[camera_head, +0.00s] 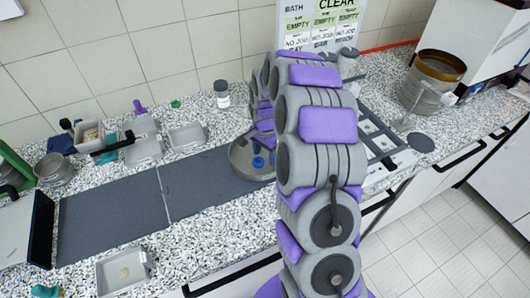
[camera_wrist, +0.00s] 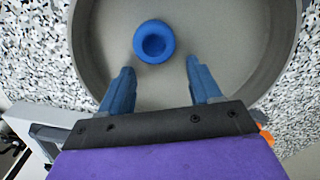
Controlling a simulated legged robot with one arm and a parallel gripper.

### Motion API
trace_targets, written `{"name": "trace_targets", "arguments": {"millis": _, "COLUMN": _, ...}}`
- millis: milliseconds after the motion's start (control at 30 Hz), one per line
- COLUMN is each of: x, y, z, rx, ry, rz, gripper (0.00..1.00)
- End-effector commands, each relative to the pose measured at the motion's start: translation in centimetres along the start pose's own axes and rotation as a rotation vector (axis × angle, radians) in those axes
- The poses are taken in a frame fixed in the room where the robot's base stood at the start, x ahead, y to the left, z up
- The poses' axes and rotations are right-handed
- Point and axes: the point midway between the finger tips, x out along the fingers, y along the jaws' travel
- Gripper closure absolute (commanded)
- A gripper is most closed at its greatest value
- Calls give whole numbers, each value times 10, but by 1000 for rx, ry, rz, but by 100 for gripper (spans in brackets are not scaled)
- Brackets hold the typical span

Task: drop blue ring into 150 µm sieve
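A blue ring (camera_wrist: 140,45) shows inside a round grey metal pan or sieve (camera_wrist: 84,45) in the wrist view, left of its middle. The same round vessel (camera_head: 240,166) shows in the head view, partly hidden behind my arm. My gripper (camera_wrist: 160,66) is open, with two blue fingers apart and nothing between them. The ring is just beyond the fingertips, clear of both. Small blue shapes inside the vessel in the head view are too small to tell apart. No legible 150 µm mark shows on any sieve.
Dark mats (camera_head: 110,215) cover the counter at left. A white tray (camera_head: 125,271) is at the front, and several small trays and a lidded jar (camera_head: 221,94) are behind. A brass-rimmed metal vessel (camera_head: 428,85) stands at right near a white machine (camera_head: 478,35).

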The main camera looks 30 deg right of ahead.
Motion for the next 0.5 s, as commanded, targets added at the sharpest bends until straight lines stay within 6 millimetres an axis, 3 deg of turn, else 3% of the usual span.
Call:
{"name": "trace_targets", "arguments": {"millis": 267, "x": -32, "y": 0, "z": -1, "rx": 0, "ry": 5, "rz": -6, "gripper": 37}}
{"name": "trace_targets", "arguments": {"millis": 500, "x": -83, "y": -1, "z": -1, "rx": 2, "ry": 7, "rz": -8, "gripper": 37}}
